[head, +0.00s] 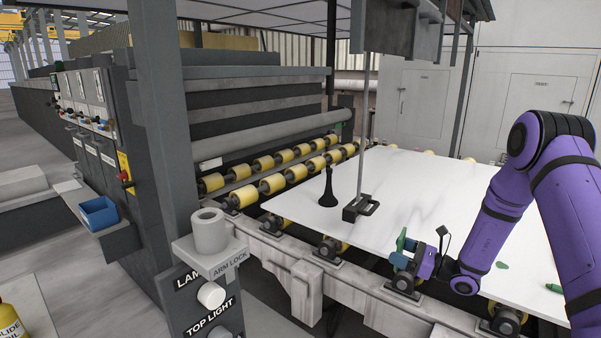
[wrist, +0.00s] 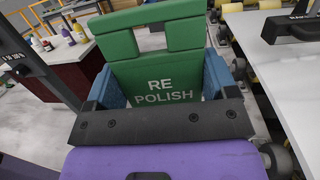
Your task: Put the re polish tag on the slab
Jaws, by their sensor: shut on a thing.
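The green re polish tag (wrist: 158,75) has white lettering and fills the middle of the wrist view. My gripper (wrist: 160,92) is shut on it, with a blue finger at each side. In the head view, my gripper (head: 405,258) is at the slab's near edge, and the green tag (head: 401,238) shows at its end. The white stone slab (head: 430,190) lies flat on the rollers; in the wrist view the slab (wrist: 290,75) is to the right of the tag. I cannot tell the tag's height above the slab.
A dark upright tool (head: 328,188) and a black frame with a rod (head: 360,207) stand on the slab's left part. Small green pieces (head: 553,288) lie near its right. Yellow rollers (head: 272,183) border its left. The slab's middle is clear.

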